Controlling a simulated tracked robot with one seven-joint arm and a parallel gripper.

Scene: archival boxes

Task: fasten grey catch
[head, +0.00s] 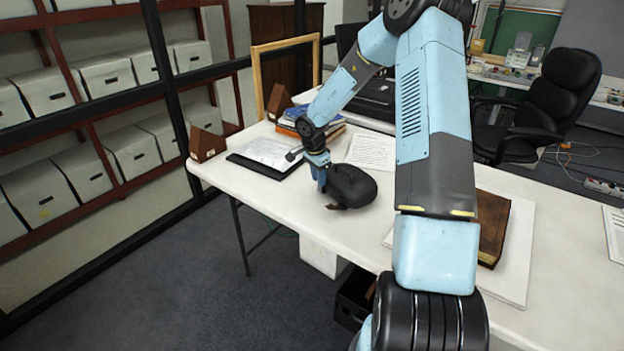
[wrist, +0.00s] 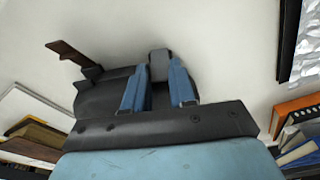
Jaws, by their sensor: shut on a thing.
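A black rounded object (head: 352,186), perhaps a case, sits on the white table, just right of and below my wrist in the head view. In the wrist view it is a dark body (wrist: 98,97) behind my gripper, with a brown strip (wrist: 68,52) sticking out at the left. My gripper (wrist: 161,70) has two blue fingers, shut on the small grey catch (wrist: 158,62) at the black object's edge. Whether the catch is fastened cannot be told. In the head view the fingertips and the catch are too small or hidden to make out.
The white table (head: 290,215) is bare in front of the black object. A brown book (head: 492,228) lies at the right beside my arm. Shelves of white boxes (head: 80,172) stand left.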

